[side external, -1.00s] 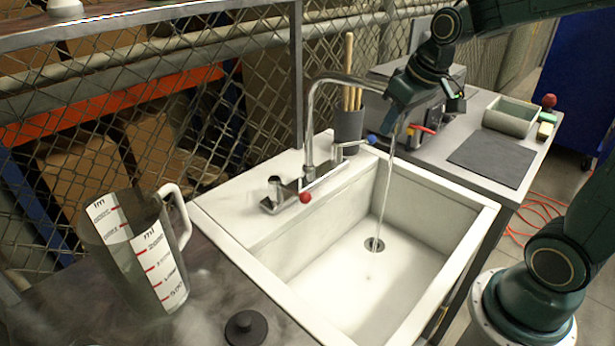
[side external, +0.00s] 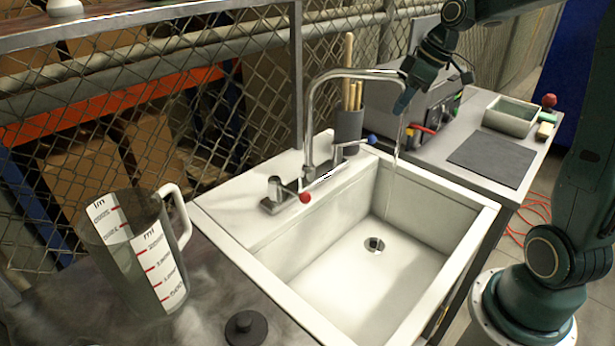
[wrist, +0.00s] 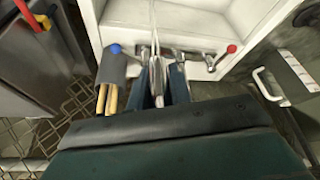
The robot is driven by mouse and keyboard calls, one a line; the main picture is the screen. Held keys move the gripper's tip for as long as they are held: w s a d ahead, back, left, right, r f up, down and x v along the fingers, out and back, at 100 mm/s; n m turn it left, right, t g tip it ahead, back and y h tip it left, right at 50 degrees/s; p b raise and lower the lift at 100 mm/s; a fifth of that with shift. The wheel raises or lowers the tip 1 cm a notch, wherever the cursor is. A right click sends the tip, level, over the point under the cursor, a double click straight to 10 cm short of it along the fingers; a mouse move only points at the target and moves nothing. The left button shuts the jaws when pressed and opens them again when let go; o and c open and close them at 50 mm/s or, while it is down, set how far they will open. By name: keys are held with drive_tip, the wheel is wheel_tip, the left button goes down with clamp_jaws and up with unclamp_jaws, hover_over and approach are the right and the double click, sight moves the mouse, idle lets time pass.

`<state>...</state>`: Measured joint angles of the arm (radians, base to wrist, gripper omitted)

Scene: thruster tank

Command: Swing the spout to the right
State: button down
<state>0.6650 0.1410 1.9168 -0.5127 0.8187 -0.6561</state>
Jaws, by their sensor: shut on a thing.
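The chrome spout (side external: 311,110) rises from the tap at the back of the white sink (side external: 262,235) and reaches right over the basin's right side. My gripper (side external: 404,98) is at its outer end, shut on the spout. In the wrist view the spout (wrist: 156,75) runs between the two fingers. Water (side external: 396,155) falls from the tip toward the basin's right inner wall. The red-knobbed handle (side external: 304,197) is left of the spout base and the blue-knobbed handle (side external: 371,139) is right of it.
A dark cup with wooden sticks (side external: 348,126) stands behind the tap. A grey machine (side external: 422,105) stands close behind my gripper. A measuring jug (side external: 130,260) and black stopper (side external: 244,327) are at the left. A dark mat (side external: 492,160) lies on the right counter.

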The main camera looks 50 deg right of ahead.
drive_tip(key=shift+w+d+n, duration=0.3)
drive_tip(key=shift+w+d, duration=0.1)
drive_tip(key=c, duration=1.3)
unclamp_jaws()
drive_tip(key=shift+s+r, duration=0.1)
drive_tip(key=shift+r, duration=0.05)
drive_tip(key=v, duration=1.3)
drive_tip(key=shift+d+r, duration=0.15)
drive_tip(key=shift+r, duration=0.1)
